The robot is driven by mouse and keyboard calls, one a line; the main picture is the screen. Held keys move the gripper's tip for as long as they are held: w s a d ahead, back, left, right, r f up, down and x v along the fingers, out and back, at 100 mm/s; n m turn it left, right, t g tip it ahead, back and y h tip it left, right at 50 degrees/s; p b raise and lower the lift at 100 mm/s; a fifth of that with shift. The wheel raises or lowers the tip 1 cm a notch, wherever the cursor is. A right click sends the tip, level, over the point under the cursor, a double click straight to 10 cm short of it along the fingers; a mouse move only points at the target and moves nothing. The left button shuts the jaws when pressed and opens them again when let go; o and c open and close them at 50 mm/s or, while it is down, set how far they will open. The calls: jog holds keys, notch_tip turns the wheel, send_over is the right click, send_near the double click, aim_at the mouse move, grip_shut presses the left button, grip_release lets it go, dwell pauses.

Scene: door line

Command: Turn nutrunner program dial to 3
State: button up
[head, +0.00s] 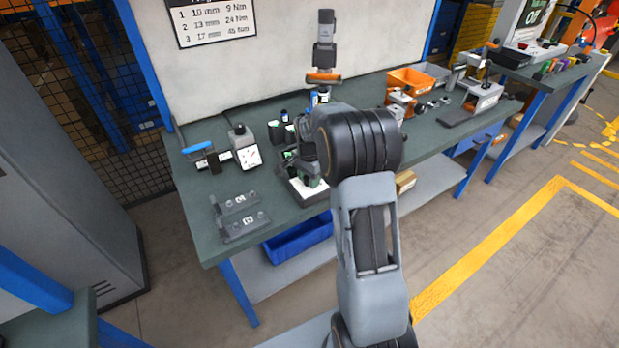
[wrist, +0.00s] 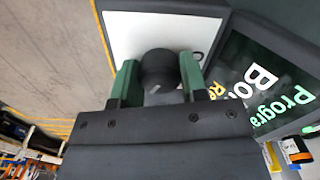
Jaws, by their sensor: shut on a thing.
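The program dial (wrist: 158,66) is a round black knob on a white panel face (wrist: 130,30) in the wrist view. My gripper (wrist: 158,76) has green fingers, one on each side of the dial, and is shut on it. The dial's number marks and pointer cannot be read; part of a black mark shows on the panel right of the knob. A dark display (wrist: 266,84) with white, yellow and green lettering stands beside the panel, only partly in view. In the head view my gripper (head: 310,178) is at the controller on the bench, and my arm hides the dial.
The green bench (head: 190,210) holds grey numbered holders (head: 240,217), a blue-handled tool (head: 198,148) and a small white-faced device (head: 245,150). A nutrunner (head: 324,50) hangs above. A wall chart (head: 212,18) lists programs. An orange bin (head: 410,80) stands right.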

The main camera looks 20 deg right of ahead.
jog(key=o, duration=0.9)
jog(key=shift+o, duration=0.2)
jog(key=shift+r, duration=0.15)
notch_tip(320, 180, up, 14)
jog(key=shift+f+p, duration=0.2)
jog(key=shift+p, duration=0.15)
